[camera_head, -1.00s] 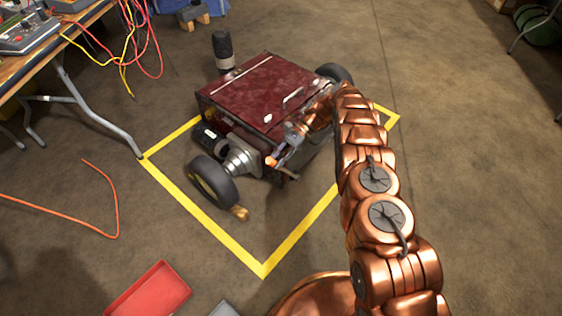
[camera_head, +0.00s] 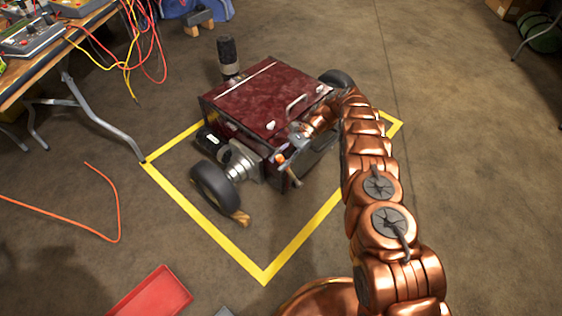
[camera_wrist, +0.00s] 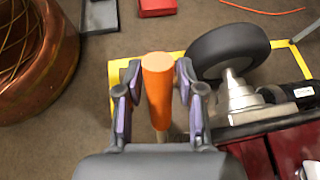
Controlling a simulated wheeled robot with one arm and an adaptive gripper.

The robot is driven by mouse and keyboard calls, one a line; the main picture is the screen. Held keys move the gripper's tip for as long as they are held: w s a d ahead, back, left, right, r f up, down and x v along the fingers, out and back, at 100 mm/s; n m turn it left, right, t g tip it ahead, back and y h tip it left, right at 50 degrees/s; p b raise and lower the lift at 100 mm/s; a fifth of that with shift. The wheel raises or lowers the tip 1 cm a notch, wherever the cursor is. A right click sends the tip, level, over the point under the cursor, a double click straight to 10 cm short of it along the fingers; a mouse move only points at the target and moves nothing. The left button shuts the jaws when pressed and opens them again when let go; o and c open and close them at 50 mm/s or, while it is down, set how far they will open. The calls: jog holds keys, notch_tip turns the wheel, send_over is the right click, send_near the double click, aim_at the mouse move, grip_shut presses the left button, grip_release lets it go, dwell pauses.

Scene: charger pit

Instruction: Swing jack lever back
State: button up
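The jack lever's orange handle (camera_wrist: 158,92) stands between the two fingers of my gripper (camera_wrist: 158,80) in the wrist view. A thin gap seems to show on each side of it, so the fingers look open around it rather than clamped. In the head view the orange handle end (camera_head: 280,159) shows small beside the near side of the dark red vehicle (camera_head: 262,92). My gripper (camera_head: 293,148) is there at the vehicle's side, partly hidden by my arm. The lever's lower part and the jack are mostly hidden.
The vehicle stands inside a yellow floor square (camera_head: 208,222). Its near wheel (camera_head: 214,187) also shows in the wrist view (camera_wrist: 228,50). A red tray (camera_head: 152,292) and an orange cable (camera_head: 118,215) lie on the floor. A workbench (camera_head: 72,36) stands at left.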

jog(key=shift+o, duration=0.8)
jog(key=shift+w+d+f, duration=0.1)
jog(key=shift+d+f, duration=0.05)
jog(key=shift+f, duration=0.1)
jog(key=shift+r, duration=5)
